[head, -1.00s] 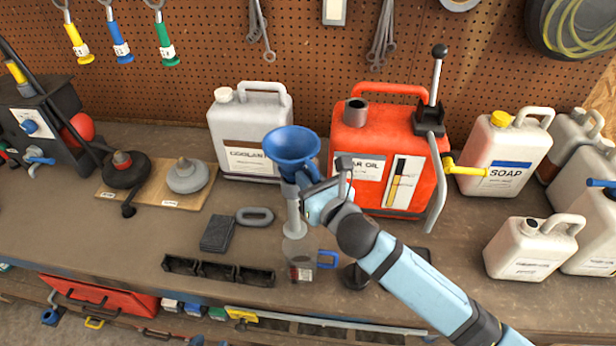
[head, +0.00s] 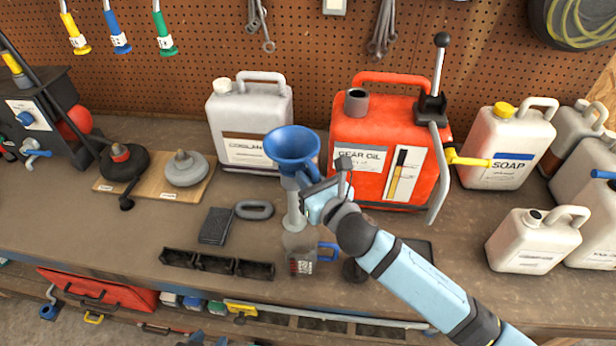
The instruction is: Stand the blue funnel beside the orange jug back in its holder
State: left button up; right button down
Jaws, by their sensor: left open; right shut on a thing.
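The blue funnel (head: 292,147) is mouth up and roughly upright, left of the orange jug (head: 385,150) labelled GEAR OIL. My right gripper (head: 312,195) is shut on the funnel at its lower right side. A pale grey upright tube with a wide foot (head: 294,218), apparently the holder, shows directly below the funnel. The funnel's lower end overlaps this tube in the picture, and I cannot tell whether it is inside it. The gripper hides part of this junction. My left gripper is not in view.
A clear measuring jug with a blue handle (head: 302,262) stands just in front of the tube. The white coolant jug (head: 250,125) is behind the funnel. A grey ring (head: 254,210), dark block (head: 216,226) and black tray (head: 215,264) lie left. Bench between is clear.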

jog(key=c, duration=1.1)
grip_release()
jog(key=shift+s+d, duration=0.1)
jog(key=shift+s, duration=0.1)
jog(key=b+v, duration=0.1)
jog(key=v, duration=1.2)
jog(key=shift+s+d+b, duration=0.1)
jog(key=shift+s+b, duration=0.05)
jog(key=shift+b, duration=0.25)
jog(key=shift+r, duration=0.15)
